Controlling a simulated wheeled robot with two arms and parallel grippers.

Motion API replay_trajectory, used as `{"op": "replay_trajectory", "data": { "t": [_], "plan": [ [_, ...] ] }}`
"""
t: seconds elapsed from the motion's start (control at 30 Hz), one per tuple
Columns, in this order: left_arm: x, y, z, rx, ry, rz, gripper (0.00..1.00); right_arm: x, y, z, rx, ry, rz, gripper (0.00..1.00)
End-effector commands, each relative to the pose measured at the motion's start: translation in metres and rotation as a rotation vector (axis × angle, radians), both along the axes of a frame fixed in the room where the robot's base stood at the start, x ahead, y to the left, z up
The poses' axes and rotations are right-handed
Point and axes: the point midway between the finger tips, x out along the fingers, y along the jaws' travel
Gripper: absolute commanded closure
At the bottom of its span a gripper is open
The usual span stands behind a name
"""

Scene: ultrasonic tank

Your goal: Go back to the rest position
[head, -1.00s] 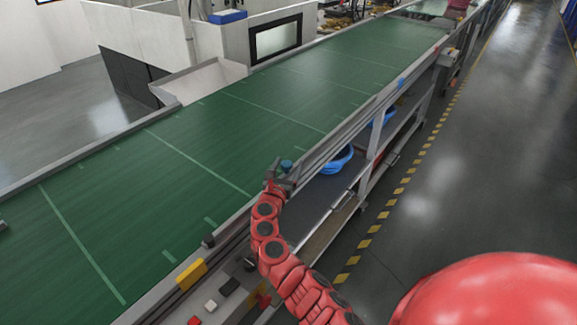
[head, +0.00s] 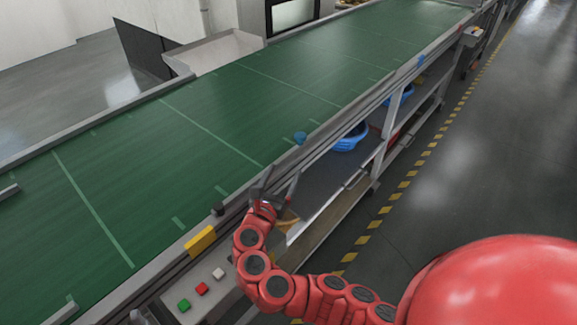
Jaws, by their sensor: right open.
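My right arm is red and jointed and comes in from the lower right of the head view. My right gripper (head: 275,190) is open, with two thin dark fingers spread apart. Nothing shows between the fingers. My left gripper is not in view.
A control panel with green, red and white buttons (head: 202,288) and a yellow block (head: 200,241) lie left of my arm. Blue baskets (head: 350,137) stand on the shelf below the belt. The floor right of the yellow-black line (head: 408,180) is clear.

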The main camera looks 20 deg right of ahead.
Motion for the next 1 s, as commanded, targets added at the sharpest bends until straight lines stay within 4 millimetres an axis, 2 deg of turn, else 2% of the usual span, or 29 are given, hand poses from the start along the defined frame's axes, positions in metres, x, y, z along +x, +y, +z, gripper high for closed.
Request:
{"op": "replay_trajectory", "data": {
  "t": [0.6, 0.67, 1.0],
  "plan": [
    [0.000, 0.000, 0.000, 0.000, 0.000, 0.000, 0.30, -0.005, 0.004, 0.002, -0.001, 0.001, -0.001, 0.23],
    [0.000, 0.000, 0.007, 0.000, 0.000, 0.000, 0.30, -0.005, 0.004, 0.008, -0.001, 0.000, -0.001, 0.23],
    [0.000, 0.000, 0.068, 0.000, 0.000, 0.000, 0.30, -0.005, 0.004, 0.069, -0.001, 0.001, -0.001, 0.23]
  ]
}}
